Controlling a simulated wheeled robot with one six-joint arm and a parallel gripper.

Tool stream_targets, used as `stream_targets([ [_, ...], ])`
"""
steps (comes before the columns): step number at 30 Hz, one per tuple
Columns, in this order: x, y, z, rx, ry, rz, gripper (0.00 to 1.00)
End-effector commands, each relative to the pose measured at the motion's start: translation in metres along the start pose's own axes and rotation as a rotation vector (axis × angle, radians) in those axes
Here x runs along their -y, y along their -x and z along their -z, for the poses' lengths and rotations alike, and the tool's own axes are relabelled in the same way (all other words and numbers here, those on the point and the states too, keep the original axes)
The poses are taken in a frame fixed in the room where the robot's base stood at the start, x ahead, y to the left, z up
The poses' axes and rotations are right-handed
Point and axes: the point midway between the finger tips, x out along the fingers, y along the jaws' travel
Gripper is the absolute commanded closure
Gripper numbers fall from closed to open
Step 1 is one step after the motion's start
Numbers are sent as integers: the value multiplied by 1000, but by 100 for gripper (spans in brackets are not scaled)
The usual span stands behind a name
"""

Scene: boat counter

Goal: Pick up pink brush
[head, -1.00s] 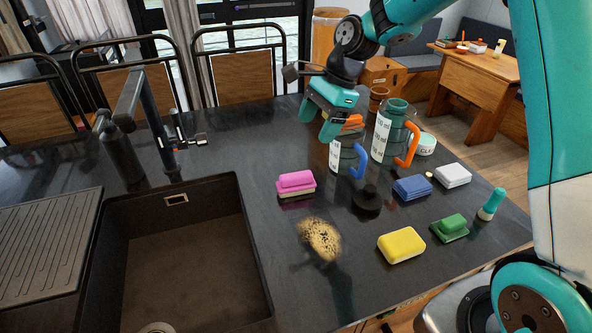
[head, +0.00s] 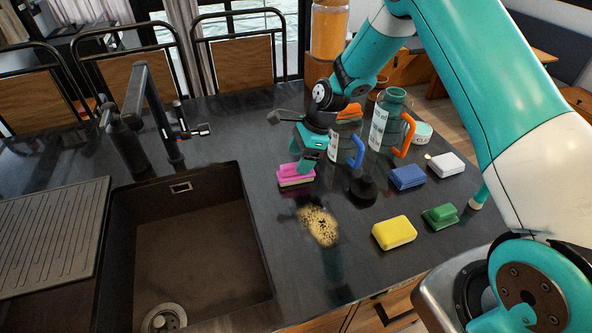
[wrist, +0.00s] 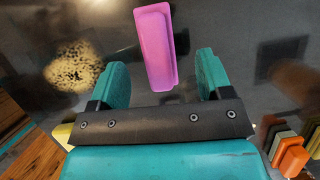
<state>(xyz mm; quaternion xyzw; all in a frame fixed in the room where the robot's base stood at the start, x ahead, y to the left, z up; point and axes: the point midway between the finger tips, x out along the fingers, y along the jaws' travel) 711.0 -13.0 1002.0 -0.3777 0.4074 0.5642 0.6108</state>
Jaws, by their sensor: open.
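The pink brush (head: 296,174) has a pink block top and a pale lower layer. It lies on the dark counter just right of the sink. In the wrist view the pink brush (wrist: 155,45) shows ahead of the jaws, between the lines of the two fingers. My gripper (head: 307,160) is above and partly in front of the brush's right part in the head view. I cannot tell the exact height gap.
The sink (head: 185,240) is left of the brush.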

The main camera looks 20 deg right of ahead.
Motion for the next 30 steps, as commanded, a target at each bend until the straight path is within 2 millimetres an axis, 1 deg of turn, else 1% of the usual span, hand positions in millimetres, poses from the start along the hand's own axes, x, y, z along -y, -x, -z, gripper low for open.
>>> stream_targets([
  [5, -5, -23, -3, -1, -1, -7, 28],
  [6, -5, -30, -3, 0, 0, -5, 28],
  [9, -4, -42, -2, 0, 0, -4, 28],
  [12, -4, -46, -2, 0, 0, -2, 28],
  [17, -4, -47, -2, 0, 0, -1, 28],
  [18, -4, -47, -2, 0, 0, -1, 30],
  [23, -4, -47, -2, 0, 0, -1, 67],
  [24, -4, -47, -2, 0, 0, -1, 76],
  [25, -4, -47, -2, 0, 0, -1, 82],
  [30, -4, -47, -2, 0, 0, -1, 82],
])
